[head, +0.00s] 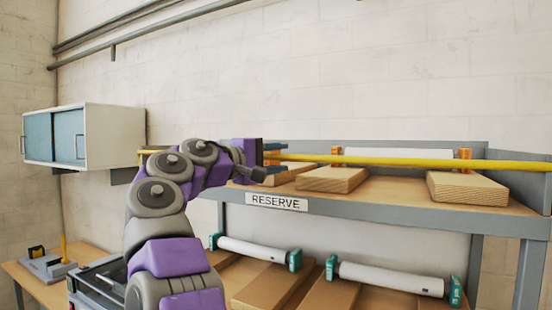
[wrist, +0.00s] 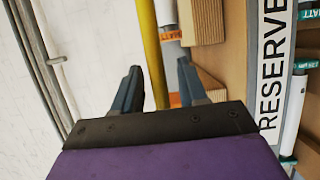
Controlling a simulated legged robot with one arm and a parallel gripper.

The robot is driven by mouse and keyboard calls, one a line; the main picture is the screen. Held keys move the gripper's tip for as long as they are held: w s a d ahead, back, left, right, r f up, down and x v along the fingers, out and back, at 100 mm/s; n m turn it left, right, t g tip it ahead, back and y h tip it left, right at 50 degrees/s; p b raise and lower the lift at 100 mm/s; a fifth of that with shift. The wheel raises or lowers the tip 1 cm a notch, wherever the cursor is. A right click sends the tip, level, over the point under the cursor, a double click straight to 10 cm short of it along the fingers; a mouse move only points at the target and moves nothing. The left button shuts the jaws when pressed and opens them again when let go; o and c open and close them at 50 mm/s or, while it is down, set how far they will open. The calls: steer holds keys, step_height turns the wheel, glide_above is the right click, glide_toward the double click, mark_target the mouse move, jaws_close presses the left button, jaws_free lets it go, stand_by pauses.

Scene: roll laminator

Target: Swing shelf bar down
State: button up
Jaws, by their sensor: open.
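The yellow shelf bar (head: 420,163) runs level across the front of the upper shelf, above its front edge. My gripper (head: 274,156) is at the bar's left part, with its jaws open. My arm and gripper hide part of the bar; a short yellow piece shows left of my wrist.
The upper shelf (head: 385,190) carries wooden blocks (head: 333,179) and a white roll (head: 392,156) with orange ends. Its front has a RESERVE label (head: 276,201). White rolls with green ends (head: 390,278) lie below. A blue-and-white cabinet (head: 110,135) hangs at left.

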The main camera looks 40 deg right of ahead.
jaws_close()
stand_by(0.3)
stand_by(0.3)
